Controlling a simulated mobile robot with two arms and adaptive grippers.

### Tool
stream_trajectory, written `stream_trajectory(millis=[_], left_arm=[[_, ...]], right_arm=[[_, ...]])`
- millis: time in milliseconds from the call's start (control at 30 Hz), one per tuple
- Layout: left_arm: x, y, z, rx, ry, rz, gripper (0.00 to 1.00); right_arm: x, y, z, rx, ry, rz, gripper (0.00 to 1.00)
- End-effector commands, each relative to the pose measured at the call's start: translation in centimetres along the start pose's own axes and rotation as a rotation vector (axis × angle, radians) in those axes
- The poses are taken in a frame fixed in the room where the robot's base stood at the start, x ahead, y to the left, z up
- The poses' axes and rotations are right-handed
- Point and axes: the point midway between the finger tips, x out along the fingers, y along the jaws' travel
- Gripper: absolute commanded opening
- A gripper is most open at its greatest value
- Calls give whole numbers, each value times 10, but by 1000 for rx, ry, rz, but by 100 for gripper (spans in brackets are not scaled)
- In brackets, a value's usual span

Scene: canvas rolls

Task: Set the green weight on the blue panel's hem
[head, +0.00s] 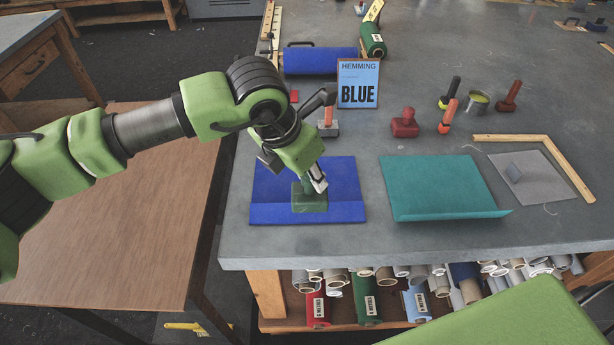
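The blue panel (268,180) lies flat near the table's front edge, with a hem strip (345,212) along its near side. The green weight (310,203), a block with an upright handle, stands upright on the panel's near part, its base overlapping the hem strip. My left gripper (317,182) points down at the weight's handle from above. Its fingers partly hide the handle, and I cannot tell whether they are closed on it. My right gripper is out of view.
A "HEMMING BLUE" sign (358,84) stands behind the panel. A red weight (405,124), a teal panel (440,185) and a grey panel (532,177) with a wooden square (545,150) lie right. A blue roll (320,60) lies behind. Bare table separates the blue and teal panels.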

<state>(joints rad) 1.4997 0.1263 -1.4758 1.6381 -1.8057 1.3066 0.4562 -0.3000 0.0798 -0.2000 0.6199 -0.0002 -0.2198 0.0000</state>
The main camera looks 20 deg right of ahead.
Motion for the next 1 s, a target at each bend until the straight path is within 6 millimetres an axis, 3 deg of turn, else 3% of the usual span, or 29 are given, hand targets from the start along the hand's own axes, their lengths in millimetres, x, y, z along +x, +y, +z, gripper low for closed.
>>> stream_trajectory(millis=[200,467,700,1000], left_arm=[[29,18,5,-1,-3,-1,2],[43,27,6,-1,-4,0,2],[70,27,-6,1,-4,-1,2],[73,27,-7,2,-6,0,2]], right_arm=[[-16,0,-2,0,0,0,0],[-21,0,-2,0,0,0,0],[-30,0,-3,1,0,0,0],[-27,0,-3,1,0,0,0]])
